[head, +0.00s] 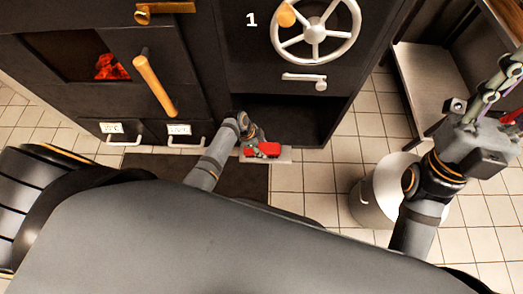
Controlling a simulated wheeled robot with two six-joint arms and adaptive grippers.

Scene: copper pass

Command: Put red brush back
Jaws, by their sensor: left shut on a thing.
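A red brush (263,149) is low in front of the dark oven, at the open recess under the wheel. My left gripper (255,141) is shut on it; the fingers are small and partly hidden by the wrist. A pale flat plate or ledge (284,156) shows under and beside the brush. I cannot tell whether they touch. My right gripper (504,92) is at the right edge, above the floor and away from the brush. Its fingers are partly cut off, so its opening is unclear.
The dark oven (220,85) has a wheel (314,31), a handle (304,77) and a glowing window (111,67). A pale bin (372,203) stands right, below my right arm. A metal shelf (420,85) is behind it. A dark mat (245,185) covers some tiled floor.

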